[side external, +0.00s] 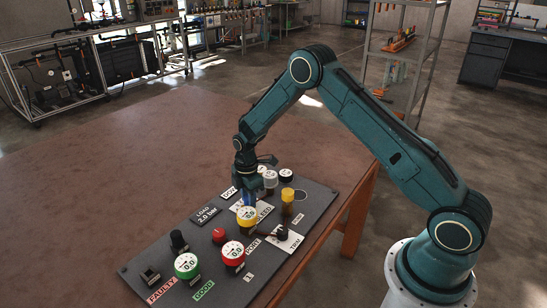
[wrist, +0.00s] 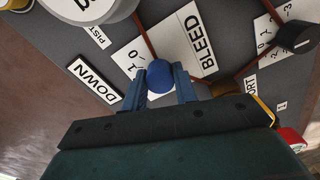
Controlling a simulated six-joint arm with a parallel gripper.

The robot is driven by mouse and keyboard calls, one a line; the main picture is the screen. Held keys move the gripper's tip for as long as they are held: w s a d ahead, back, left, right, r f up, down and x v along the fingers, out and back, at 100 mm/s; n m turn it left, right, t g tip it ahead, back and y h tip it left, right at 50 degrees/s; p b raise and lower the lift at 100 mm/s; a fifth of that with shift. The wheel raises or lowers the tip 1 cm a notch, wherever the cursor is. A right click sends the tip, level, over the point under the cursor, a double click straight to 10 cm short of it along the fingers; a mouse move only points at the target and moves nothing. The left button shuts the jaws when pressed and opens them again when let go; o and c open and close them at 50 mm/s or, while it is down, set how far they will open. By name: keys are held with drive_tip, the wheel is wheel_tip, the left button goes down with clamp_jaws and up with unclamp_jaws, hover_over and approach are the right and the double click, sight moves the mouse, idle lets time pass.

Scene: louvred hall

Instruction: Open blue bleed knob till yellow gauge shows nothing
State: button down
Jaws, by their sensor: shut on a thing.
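The blue bleed knob (wrist: 159,76) sits on the panel next to a white BLEED label (wrist: 200,40) with a printed scale. My gripper (wrist: 160,84) has one blue finger on each side of the knob and is shut on it. In the side view my gripper (side external: 248,188) points down at the panel, and only a bit of blue shows there. The yellow gauge (side external: 247,215) stands just in front of the gripper. Its face is too small to read for certain. In the wrist view only a sliver of yellow shows at the right.
The dark panel (side external: 150,258) lies on a brown table (side external: 100,170). A red gauge (side external: 233,252) and a green gauge (side external: 187,264) stand towards its front. The table's left side is clear.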

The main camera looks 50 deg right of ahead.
drive_tip(key=c, duration=1)
unclamp_jaws()
drive_tip(key=shift+r, duration=0.15)
drive_tip(key=shift+r, duration=3.35)
drive_tip(key=shift+r, duration=0.1)
wheel_tip(320, 180, up, 14)
drive_tip(key=shift+f, duration=0.15)
